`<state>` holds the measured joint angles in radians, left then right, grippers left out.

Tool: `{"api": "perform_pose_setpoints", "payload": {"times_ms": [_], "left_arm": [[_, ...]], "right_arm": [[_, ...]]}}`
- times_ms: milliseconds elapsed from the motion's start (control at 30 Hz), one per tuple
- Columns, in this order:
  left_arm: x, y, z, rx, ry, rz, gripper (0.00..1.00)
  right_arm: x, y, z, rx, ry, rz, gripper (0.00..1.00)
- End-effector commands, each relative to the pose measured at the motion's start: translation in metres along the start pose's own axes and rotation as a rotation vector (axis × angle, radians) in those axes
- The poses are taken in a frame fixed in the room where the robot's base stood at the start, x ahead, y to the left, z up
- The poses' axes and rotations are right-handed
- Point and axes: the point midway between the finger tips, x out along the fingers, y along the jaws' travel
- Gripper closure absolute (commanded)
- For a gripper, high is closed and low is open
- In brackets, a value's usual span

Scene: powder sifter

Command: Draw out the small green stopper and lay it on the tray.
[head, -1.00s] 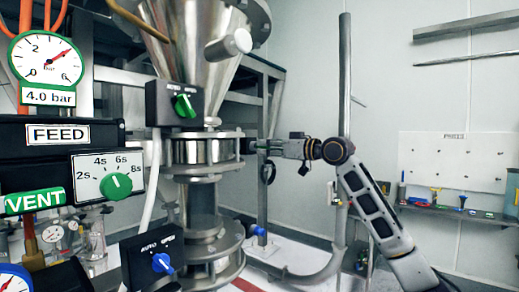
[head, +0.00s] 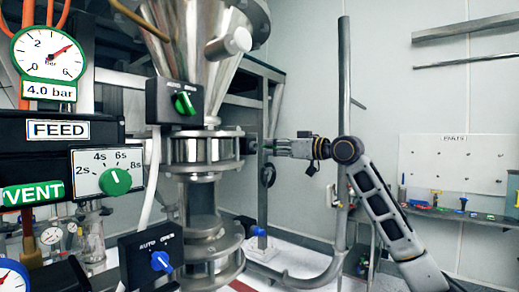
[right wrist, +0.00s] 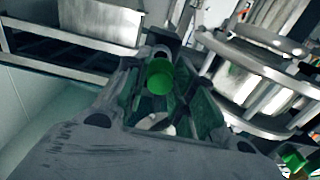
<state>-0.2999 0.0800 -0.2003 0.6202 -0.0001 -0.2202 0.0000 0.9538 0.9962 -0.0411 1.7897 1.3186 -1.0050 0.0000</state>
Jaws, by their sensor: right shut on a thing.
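My right gripper (head: 268,147) reaches in from the right beside the steel flange section (head: 205,150) under the hopper. It is shut on the green stopper (right wrist: 158,78), which shows between its fingers in the right wrist view. In the head view the stopper is too small to make out. A dark fitting (head: 247,145) on the flange's right side is just left of the fingertips. I cannot tell whether the stopper still touches it. A grey tray-like shelf (head: 480,217) with small coloured parts is at the right wall. My left gripper is not in view.
A steel hopper (head: 205,70) stands above the flanges. A vertical pole (head: 344,85) rises behind my right arm. A control panel with a green dial (head: 115,181) and a gauge (head: 47,54) fill the left. A pegboard (head: 455,163) hangs above the shelf.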

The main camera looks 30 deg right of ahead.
Motion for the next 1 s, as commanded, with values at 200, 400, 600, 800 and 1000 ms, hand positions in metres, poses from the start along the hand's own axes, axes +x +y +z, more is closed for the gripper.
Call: {"api": "perform_pose_setpoints", "payload": {"times_ms": [200, 400, 600, 800, 1000], "left_arm": [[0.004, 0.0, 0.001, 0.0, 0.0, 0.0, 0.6], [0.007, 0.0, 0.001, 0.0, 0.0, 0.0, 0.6], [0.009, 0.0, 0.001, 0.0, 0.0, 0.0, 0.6], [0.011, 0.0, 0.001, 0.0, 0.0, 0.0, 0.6], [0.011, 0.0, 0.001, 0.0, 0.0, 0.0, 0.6]], "right_arm": [[-0.005, 0.0, 0.001, 0.0, 0.0, 0.0, 1.0], [-0.01, 0.0, 0.001, 0.0, 0.0, -0.001, 1.0], [-0.015, -0.001, 0.001, 0.0, 0.001, -0.001, 1.0], [-0.019, -0.001, 0.0, -0.001, 0.0, -0.001, 1.0], [-0.019, -0.001, 0.0, -0.001, 0.0, -0.001, 1.0]]}}
